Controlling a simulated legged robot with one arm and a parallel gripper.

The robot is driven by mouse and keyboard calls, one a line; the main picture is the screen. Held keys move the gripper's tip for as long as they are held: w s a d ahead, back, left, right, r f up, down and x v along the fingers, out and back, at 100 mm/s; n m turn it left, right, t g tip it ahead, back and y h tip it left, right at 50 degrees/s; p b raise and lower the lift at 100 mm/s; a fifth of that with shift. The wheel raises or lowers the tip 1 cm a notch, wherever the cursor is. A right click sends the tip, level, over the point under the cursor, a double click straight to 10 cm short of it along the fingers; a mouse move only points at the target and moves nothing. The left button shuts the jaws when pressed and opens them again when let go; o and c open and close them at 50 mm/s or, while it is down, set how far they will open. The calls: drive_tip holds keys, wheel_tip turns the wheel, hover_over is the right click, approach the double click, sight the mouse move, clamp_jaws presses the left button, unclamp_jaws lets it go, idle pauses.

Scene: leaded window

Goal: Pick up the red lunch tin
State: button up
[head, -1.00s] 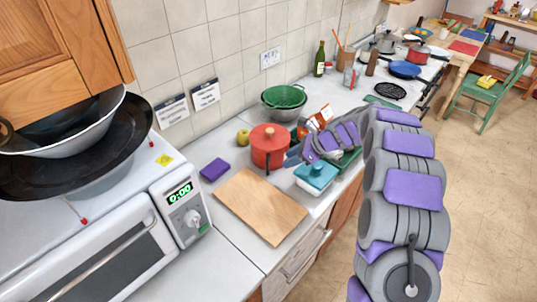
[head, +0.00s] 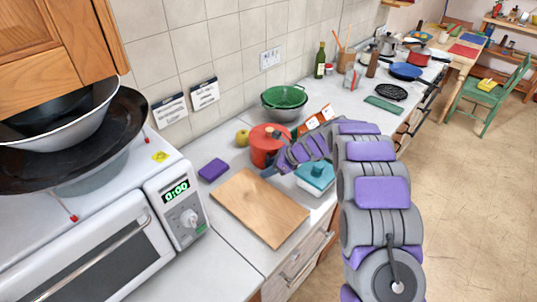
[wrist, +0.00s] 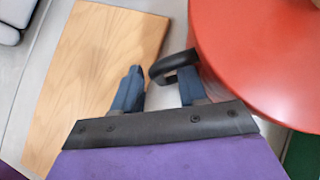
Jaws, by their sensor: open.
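The red lunch tin (head: 264,151) is a round red pot-like container with a dark knob on top. It stands upright on the counter behind the wooden board. In the wrist view the tin (wrist: 270,60) fills the upper right, and its black loop handle (wrist: 163,65) sticks out to the left. My gripper (wrist: 158,88) is open, with blue fingers either side of the handle's outer end. The right finger is close to the loop; I cannot tell whether they touch. In the head view my gripper (head: 271,171) is at the tin's near side, partly hidden by my wrist.
A wooden board (head: 259,207) lies in front of the tin. A purple block (head: 213,170) and a microwave (head: 130,240) are farther left.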

drive_tip(key=shift+d, duration=0.15)
drive_tip(key=shift+c, duration=0.3)
drive_tip(key=shift+d, duration=0.1)
drive_tip(key=shift+c, duration=0.8)
clamp_jaws()
